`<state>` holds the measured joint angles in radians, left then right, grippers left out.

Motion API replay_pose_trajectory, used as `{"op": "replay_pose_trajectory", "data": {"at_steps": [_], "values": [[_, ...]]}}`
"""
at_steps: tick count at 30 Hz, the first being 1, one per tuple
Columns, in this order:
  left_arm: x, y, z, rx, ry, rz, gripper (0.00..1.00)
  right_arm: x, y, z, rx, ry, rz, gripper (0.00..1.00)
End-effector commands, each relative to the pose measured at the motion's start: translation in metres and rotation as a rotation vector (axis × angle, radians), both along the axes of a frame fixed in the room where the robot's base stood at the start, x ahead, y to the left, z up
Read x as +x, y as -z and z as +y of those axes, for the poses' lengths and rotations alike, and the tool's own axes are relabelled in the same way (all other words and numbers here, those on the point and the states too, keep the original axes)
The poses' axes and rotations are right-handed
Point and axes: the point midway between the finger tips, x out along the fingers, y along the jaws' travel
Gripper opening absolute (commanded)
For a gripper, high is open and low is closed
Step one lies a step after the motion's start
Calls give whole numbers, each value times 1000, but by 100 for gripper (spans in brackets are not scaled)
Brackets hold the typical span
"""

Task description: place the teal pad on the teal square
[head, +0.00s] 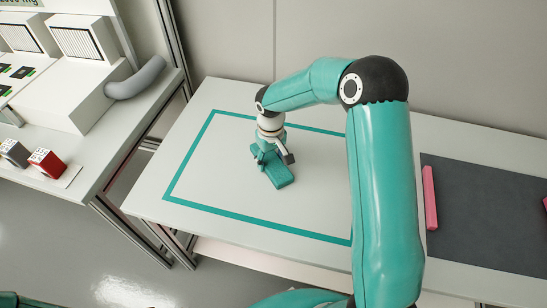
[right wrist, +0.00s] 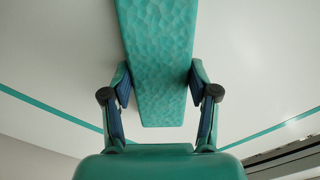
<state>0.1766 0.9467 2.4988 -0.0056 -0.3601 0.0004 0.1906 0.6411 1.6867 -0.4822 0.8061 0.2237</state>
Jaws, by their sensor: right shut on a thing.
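The teal square (head: 187,156) is an outline on the pale table top. The teal pad (head: 281,176) is inside this outline in the head view, at or just above the surface; I cannot tell if it touches. My right gripper (head: 273,163) is shut on the pad from above. In the right wrist view the pad (right wrist: 156,60) has a dimpled face and runs up out of the picture, with one finger of the right gripper (right wrist: 160,90) on each side. My right arm hides part of the outline's right side. My left gripper is not in view.
A dark mat (head: 487,215) with a pink bar (head: 430,198) lies to the right on the same table. A second bench (head: 80,118) stands at the left, with a red block (head: 47,163) and a grey curved part (head: 136,78). A wall closes off the back.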

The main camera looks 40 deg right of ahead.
Motion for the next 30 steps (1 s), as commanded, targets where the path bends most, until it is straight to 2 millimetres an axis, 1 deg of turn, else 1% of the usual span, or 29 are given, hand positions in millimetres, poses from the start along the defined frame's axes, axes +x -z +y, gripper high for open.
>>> {"op": "replay_pose_trajectory", "data": {"at_steps": [5,6,8,9,10,19,23,26,30], "values": [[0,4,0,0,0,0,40,0,3,0,0,0,0,36],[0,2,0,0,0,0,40,0,2,0,0,0,0,66],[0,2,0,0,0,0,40,0,1,0,0,0,0,76],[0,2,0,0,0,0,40,0,1,0,0,0,0,83],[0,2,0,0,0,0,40,0,1,0,0,0,0,84],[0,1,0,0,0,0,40,0,1,0,0,0,0,84],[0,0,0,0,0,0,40,0,-5,-1,-1,0,-2,84],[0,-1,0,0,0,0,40,1,-17,-1,-2,0,-4,84],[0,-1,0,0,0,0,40,1,-44,-1,-1,2,-5,84]]}}
